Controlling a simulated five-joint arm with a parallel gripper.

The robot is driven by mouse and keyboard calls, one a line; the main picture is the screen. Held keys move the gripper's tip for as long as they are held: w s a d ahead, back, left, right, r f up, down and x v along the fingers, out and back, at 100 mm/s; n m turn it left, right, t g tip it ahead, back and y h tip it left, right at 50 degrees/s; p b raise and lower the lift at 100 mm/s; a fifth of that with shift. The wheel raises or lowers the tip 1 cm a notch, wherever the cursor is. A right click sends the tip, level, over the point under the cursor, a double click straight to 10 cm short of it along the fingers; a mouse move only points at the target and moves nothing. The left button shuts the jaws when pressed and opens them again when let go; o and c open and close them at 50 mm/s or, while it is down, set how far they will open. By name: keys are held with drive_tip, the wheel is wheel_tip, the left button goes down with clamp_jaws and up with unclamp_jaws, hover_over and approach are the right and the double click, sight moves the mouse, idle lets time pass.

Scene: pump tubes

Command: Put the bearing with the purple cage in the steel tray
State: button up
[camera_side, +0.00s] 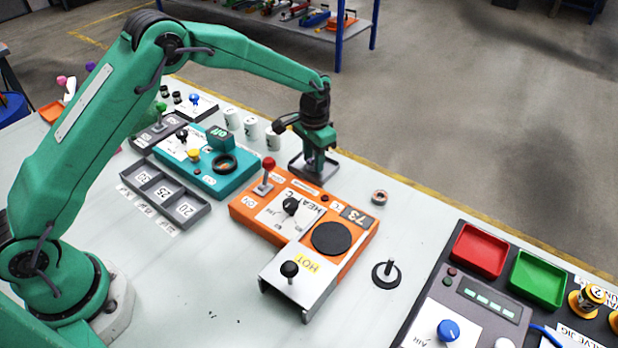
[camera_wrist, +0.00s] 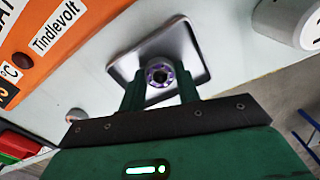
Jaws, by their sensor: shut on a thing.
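My gripper (camera_side: 314,168) points down over the steel tray (camera_side: 296,169) at the far side of the bench. In the wrist view my gripper (camera_wrist: 160,88) is shut on the bearing with the purple cage (camera_wrist: 151,75), one finger on each side of it. The bearing shows within the outline of the tray (camera_wrist: 181,45), near its close edge. I cannot tell whether it touches the tray floor. The side view does not show the held bearing clearly, because my gripper covers it.
A second bearing (camera_side: 379,197) lies on the bench right of the tray. An orange heater box (camera_side: 246,207) stands just in front of the tray. White cups (camera_side: 272,138) stand left of it. The bench edge runs close behind. Free bench lies to the right.

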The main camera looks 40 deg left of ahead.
drive_tip(key=shift+f, duration=0.1)
drive_tip(key=o, duration=1)
drive_tip(key=shift+r, duration=6.15)
